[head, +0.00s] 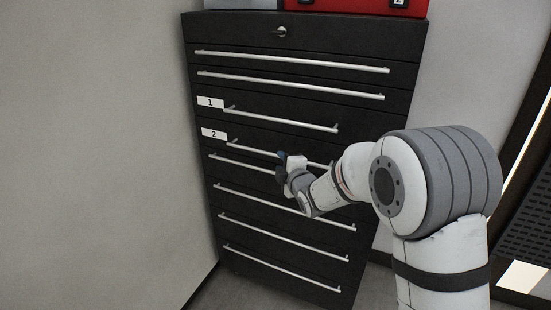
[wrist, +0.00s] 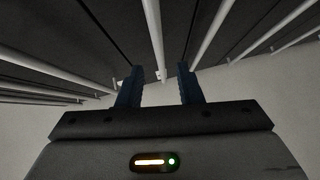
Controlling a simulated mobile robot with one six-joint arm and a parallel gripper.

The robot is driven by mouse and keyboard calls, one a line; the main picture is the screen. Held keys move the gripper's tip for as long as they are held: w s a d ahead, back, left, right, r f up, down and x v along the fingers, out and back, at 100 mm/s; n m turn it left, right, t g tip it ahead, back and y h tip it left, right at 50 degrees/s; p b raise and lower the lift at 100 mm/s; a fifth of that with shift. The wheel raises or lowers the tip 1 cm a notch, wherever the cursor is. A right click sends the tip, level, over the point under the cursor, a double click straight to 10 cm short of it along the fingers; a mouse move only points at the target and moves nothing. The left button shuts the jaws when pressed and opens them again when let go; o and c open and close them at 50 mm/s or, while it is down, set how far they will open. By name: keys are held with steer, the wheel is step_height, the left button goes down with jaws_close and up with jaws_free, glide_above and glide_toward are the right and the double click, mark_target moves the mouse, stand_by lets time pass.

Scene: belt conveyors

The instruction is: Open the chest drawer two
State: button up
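The dark chest (head: 300,40) has a stack of drawers with silver bar handles. Drawer two carries a white label "2" (head: 213,134) at its left end, and its bar handle (head: 255,149) runs right from there. Drawer two looks shut. My gripper (head: 281,160) is at the middle of this handle, and my wrist hides part of the bar. In the wrist view my two blue fingers (wrist: 160,78) are apart. A bar handle (wrist: 153,40) runs into the gap between them. I cannot tell whether either finger touches it.
The drawer labelled "1" (head: 210,102) is just above, with its own bar handle (head: 285,119). More handles lie close above and below. A red case (head: 360,6) sits on top of the chest. A plain wall (head: 90,150) stands close on the left.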

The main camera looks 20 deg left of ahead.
mark_target(276, 156)
steer(key=x, duration=0.6)
steer(key=shift+w+a+p, duration=0.2)
steer(key=shift+w+p, duration=0.1)
steer(key=shift+w, duration=0.05)
steer(key=shift+c, duration=0.4)
jaws_close()
steer(key=shift+f, duration=0.1)
